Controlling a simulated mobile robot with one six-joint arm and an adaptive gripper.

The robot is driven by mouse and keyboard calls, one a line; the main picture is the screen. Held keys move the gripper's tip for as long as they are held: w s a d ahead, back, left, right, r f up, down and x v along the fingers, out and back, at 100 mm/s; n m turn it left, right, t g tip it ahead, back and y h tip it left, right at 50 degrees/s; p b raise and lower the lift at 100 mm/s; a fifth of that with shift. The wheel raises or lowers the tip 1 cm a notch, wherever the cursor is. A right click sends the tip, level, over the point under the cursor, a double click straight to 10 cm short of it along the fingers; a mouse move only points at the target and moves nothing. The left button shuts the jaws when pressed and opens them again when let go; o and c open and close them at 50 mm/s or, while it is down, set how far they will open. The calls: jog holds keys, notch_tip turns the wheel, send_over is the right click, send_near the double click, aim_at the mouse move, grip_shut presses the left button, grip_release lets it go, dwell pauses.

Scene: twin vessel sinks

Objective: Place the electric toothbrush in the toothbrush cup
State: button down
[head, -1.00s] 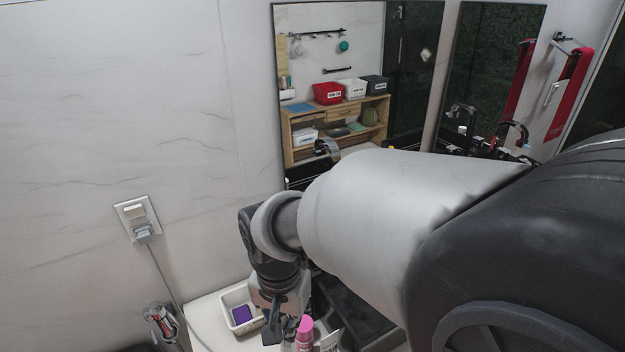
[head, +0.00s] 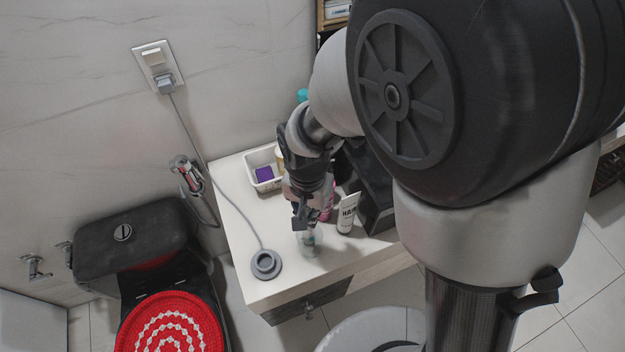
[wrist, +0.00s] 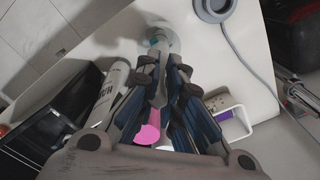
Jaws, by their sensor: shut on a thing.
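My gripper (head: 301,222) points down over the counter, with its fingers shut on the electric toothbrush. In the wrist view, the pale toothbrush (wrist: 161,92) shows as a narrow strip between the fingers; most of it is hidden. A clear toothbrush cup (head: 308,247) stands on the counter right below the gripper, with something teal showing in or through it. The cup also shows beyond the fingertips in the wrist view (wrist: 168,38). I cannot tell whether the toothbrush's lower end is inside the cup or above it.
A white hair tube (head: 347,214) and a pink bottle (head: 327,200) stand close right of the gripper. A white basket (head: 250,162) holds a purple item behind. A grey round base (head: 265,264) with a cable sits front left.

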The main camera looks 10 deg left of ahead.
jog(key=shift+r, duration=0.1)
jog(key=shift+f, duration=0.2)
jog(key=c, duration=1.7)
grip_release()
jog(key=shift+r, duration=0.15)
